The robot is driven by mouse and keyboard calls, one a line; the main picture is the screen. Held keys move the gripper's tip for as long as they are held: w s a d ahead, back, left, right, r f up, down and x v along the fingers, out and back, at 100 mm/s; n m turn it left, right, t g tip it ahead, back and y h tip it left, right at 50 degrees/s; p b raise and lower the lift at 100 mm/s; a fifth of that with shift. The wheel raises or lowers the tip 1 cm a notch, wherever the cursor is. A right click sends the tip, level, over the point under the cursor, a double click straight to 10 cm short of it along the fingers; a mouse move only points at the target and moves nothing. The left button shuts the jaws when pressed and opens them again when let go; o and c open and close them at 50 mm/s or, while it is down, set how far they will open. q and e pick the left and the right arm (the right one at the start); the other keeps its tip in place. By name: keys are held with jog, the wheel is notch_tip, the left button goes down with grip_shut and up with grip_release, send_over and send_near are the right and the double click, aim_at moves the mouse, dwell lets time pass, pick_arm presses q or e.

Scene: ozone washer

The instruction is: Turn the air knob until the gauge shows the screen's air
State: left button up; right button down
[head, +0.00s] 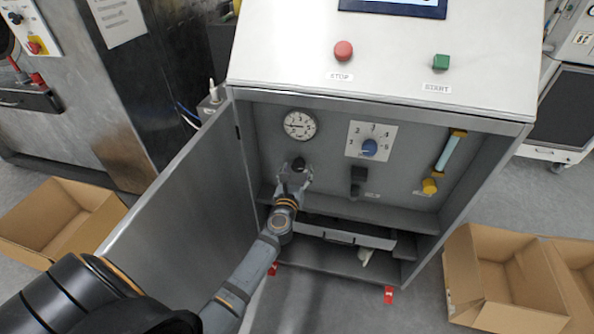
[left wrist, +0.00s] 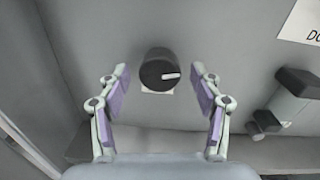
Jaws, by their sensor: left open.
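The black air knob (head: 299,164) sits on the cabinet's back panel, below the round white gauge (head: 299,124). In the left wrist view the knob (left wrist: 160,72) has a white pointer mark toward the right. My left gripper (head: 295,172) is open in front of the knob. In the left wrist view its two fingers (left wrist: 160,88) stand on either side of the knob, with gaps on both sides. The gauge needle is too small to read surely. Only the lower edge of the screen (head: 395,7) shows at the top, with its reading cut off. My right gripper is not in view.
The cabinet door (head: 185,215) stands open at left, near my left arm. Cardboard boxes (head: 490,285) lie on the floor.

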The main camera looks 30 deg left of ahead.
pick_arm(q)
jog(key=shift+c, duration=0.4)
jog(key=c, duration=1.1)
jog(key=shift+o, duration=0.2)
